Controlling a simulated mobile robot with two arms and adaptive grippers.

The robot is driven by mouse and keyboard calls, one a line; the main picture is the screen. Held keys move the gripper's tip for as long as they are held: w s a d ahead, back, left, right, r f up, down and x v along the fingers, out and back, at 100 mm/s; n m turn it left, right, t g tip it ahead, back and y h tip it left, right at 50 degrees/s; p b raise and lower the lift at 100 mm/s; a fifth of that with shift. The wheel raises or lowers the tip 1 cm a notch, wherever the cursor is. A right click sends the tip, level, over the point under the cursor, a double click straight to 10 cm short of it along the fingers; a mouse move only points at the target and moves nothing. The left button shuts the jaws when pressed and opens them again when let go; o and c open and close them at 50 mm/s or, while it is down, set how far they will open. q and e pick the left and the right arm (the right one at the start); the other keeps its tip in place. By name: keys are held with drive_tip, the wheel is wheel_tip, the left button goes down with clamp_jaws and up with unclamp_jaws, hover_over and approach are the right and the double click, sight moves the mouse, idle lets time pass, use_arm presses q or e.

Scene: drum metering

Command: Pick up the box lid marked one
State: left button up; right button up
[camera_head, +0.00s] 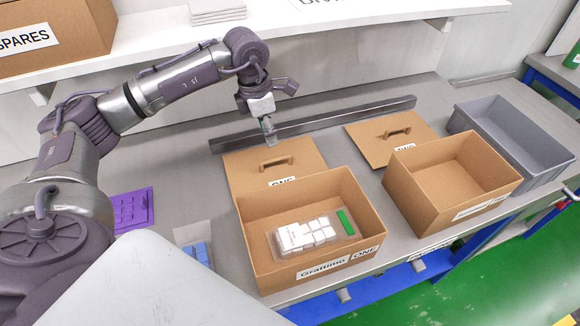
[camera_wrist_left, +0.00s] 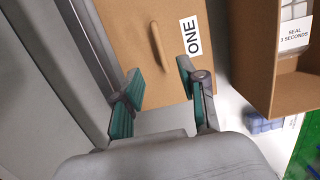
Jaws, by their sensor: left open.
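The box lid marked one (camera_head: 242,172) is a flat brown board with a raised handle (camera_head: 277,162), lying on the grey bench behind the open box one. Its ONE label is partly hidden by the box wall in the head view. In the left wrist view the lid (camera_wrist_left: 135,35) shows its handle (camera_wrist_left: 160,47) and full ONE label. My left gripper (camera_head: 268,130) is open and empty above the lid's far edge. In the left wrist view its fingers (camera_wrist_left: 160,92) stand apart, with the handle ahead between them. My right gripper is not in view.
Box one (camera_head: 252,232) holds a clear pack of white blocks and a green piece. A second open box (camera_head: 402,188), another lid (camera_head: 372,150) and a grey bin (camera_head: 485,118) stand right. A metal rail (camera_head: 350,112) runs behind the lids. A purple tray (camera_head: 133,209) lies left.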

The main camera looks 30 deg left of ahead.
sight(276, 160)
use_arm(q)
wheel_tip(276, 160, down, 3)
drive_tip(key=shift+f+p, duration=0.2)
drive_tip(key=shift+p, duration=0.1)
drive_tip(key=shift+w+d+f, duration=0.1)
drive_tip(key=shift+w+f, duration=0.1)
drive_tip(key=shift+f, duration=0.3)
drive_tip(key=shift+w+d+f, duration=0.1)
drive_tip(key=shift+w+f, duration=0.05)
drive_tip(key=shift+f, duration=0.35)
drive_tip(key=shift+d+f, duration=0.1)
drive_tip(key=shift+f, duration=0.05)
drive_tip(key=f+p, duration=0.1)
drive_tip(key=f, duration=0.1)
drive_tip(key=f+p, duration=0.1)
drive_tip(key=f, duration=0.1)
drive_tip(key=shift+w+d+f, duration=0.15)
drive_tip(key=shift+d, duration=0.05)
drive_tip(key=shift+w+f, duration=0.1)
drive_tip(key=shift+f, duration=0.3)
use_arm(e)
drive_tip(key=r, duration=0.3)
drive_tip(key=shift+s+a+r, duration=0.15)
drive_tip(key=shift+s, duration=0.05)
use_arm(q)
drive_tip(key=shift+c, duration=0.3)
drive_tip(key=c, duration=0.5)
clamp_jaws()
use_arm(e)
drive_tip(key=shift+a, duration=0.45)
